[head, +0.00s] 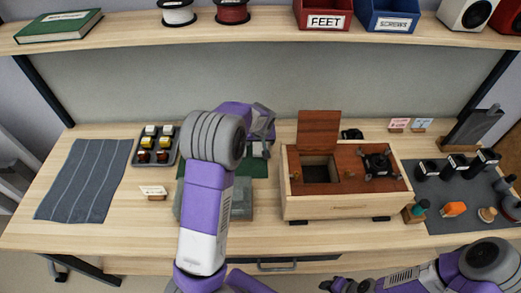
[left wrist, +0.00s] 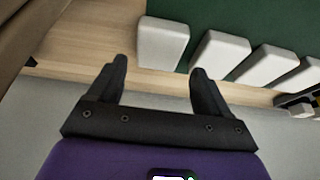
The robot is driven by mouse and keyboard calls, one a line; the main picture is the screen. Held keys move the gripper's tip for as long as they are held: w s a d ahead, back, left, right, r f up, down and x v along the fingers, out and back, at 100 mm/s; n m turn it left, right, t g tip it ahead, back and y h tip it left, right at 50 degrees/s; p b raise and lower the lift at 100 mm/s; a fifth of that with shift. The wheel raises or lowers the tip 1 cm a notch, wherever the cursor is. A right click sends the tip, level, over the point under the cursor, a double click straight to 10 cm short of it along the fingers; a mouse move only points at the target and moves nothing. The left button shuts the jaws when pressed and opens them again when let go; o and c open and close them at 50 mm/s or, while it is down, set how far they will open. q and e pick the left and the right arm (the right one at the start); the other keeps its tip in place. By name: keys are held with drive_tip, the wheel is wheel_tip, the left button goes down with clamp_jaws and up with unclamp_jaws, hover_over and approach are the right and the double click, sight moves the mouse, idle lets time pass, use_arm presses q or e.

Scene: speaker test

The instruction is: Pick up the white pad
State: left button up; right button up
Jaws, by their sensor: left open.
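Several white pads lie in a row on a green mat (left wrist: 235,12) in the left wrist view. The nearest white pad (left wrist: 163,43) is a rounded block just beyond my left gripper (left wrist: 160,72). Its two dark fingers are apart, with nothing between them. Other white pads (left wrist: 220,53) continue to the right. In the head view, my left gripper (head: 264,122) is over the middle of the bench, and my arm hides much of the mat. Pale pads (head: 258,150) show just below it. My right gripper (head: 340,286) is partly visible at the bottom edge; its jaws are unclear.
A wooden box (head: 345,205) with an upright lid stands right of the mat. A dark tray (head: 166,158) of small blocks and a striped grey cloth (head: 82,180) are left. A shelf (head: 270,38) spans the back.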

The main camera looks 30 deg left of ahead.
sight(261, 146)
use_arm(q)
drive_tip(key=b+x, duration=0.1)
drive_tip(key=x, duration=0.4)
drive_tip(key=shift+d, duration=0.15)
drive_tip(key=shift+s, duration=0.1)
drive_tip(key=shift+r, duration=0.1)
drive_tip(key=shift+c, duration=0.2)
drive_tip(key=c, duration=0.8)
drive_tip(key=shift+o, duration=0.2)
wheel_tip(261, 146, up, 10)
drive_tip(key=p, duration=0.2)
